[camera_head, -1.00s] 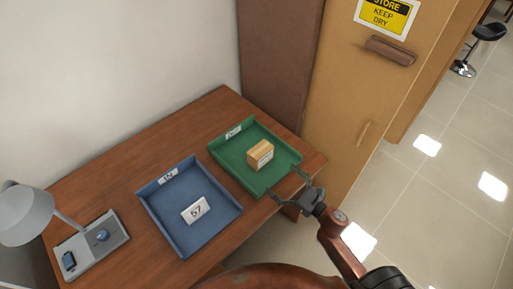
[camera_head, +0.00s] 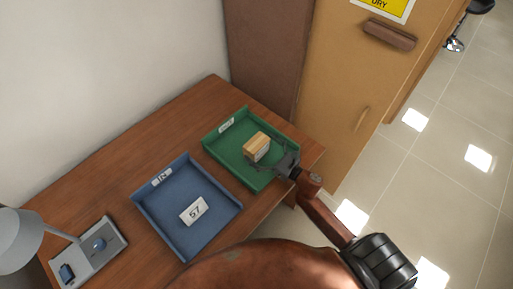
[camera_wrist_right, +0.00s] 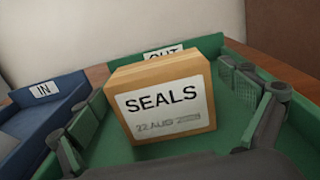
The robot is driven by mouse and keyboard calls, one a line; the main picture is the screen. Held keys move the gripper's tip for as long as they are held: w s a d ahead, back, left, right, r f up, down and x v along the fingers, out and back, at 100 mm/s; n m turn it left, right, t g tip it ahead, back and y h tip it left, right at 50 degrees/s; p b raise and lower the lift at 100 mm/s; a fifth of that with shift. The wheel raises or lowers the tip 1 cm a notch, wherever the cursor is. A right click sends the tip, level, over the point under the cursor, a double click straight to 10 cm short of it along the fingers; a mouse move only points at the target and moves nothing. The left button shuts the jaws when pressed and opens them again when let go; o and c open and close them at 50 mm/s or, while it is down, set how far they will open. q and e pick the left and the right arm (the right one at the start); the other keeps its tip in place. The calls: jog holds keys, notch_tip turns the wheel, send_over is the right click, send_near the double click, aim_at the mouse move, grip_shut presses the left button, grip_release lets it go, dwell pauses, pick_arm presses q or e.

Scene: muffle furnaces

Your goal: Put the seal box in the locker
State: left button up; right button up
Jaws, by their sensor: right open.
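The seal box (camera_head: 256,147) is a small tan carton in the green OUT tray (camera_head: 224,163) on the desk. In the right wrist view the seal box (camera_wrist_right: 163,97) shows a white label reading SEALS. My right gripper (camera_head: 274,160) is open at the tray's right side, close to the box. In the wrist view its fingers (camera_wrist_right: 165,120) stand apart on either side of the box, with visible gaps. My left gripper is not in view.
A blue IN tray (camera_head: 170,226) holding a white card marked 57 (camera_head: 194,211) sits left of the green tray. A lamp (camera_head: 20,238) and a grey desk stand (camera_head: 90,252) are at the desk's left end. Tiled floor (camera_head: 440,150) lies open at right.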

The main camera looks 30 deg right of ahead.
jog(key=shift+w+a, duration=0.15)
jog(key=shift+w, duration=0.4)
jog(key=c, duration=1.5)
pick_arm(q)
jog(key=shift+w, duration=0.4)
pick_arm(e)
jog(key=shift+c, duration=0.2)
jog(key=shift+r, duration=0.15)
